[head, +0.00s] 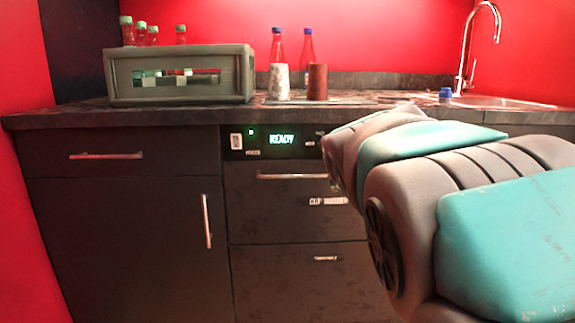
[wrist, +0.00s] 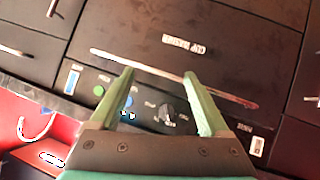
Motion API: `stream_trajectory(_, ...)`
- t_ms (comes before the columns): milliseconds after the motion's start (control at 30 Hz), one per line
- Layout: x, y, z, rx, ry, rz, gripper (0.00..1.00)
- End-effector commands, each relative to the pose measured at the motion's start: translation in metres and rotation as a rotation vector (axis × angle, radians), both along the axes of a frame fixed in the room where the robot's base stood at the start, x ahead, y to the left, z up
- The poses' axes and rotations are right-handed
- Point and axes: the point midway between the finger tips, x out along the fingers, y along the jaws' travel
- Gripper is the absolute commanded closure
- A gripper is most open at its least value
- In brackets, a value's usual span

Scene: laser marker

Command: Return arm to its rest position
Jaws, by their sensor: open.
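My gripper (wrist: 158,88) shows in the wrist view with its two green fingers apart and nothing between them. It is in front of the control panel (wrist: 140,105) and drawer fronts of the cup washer, and the view is turned so the counter lies toward the bottom. How far the fingertips are from the panel is hard to tell. In the head view my arm reaches in from the right toward the cabinet, and my gripper is hidden behind it. The panel (head: 270,141) there has a lit display reading READY.
The dark counter (head: 60,118) runs across the back. On it stand a grey crate (head: 180,90) with bottles behind, two bottles (head: 307,48), a white cup (head: 279,82), a brown cup (head: 318,82), a blue-capped item (head: 446,94) and a tap (head: 465,60). Drawer handles (wrist: 170,78) stick out near the fingers.

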Motion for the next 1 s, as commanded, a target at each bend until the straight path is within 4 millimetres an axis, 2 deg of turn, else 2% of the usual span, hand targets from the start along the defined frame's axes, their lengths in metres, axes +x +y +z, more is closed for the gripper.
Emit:
stream_trajectory(33,-0.027,-0.009,-0.012,0.024,0.085,-0.027,0.2)
stream_trajectory(100,-0.065,-0.017,-0.044,0.057,0.213,-0.055,0.2)
stream_trajectory(167,-0.099,-0.021,-0.067,0.086,0.314,-0.072,0.2)
stream_trajectory(300,-0.185,-0.018,-0.116,0.149,0.559,-0.096,0.2)
stream_trajectory(500,-0.307,0.002,-0.158,0.231,0.877,-0.09,0.2)
stream_trajectory(600,-0.355,0.012,-0.169,0.259,0.997,-0.075,0.2)
stream_trajectory(700,-0.388,0.019,-0.175,0.278,1.084,-0.065,0.2)
stream_trajectory(800,-0.404,0.023,-0.178,0.287,1.122,-0.059,0.2)
stream_trajectory(1000,-0.408,0.024,-0.179,0.288,1.133,-0.057,0.2)
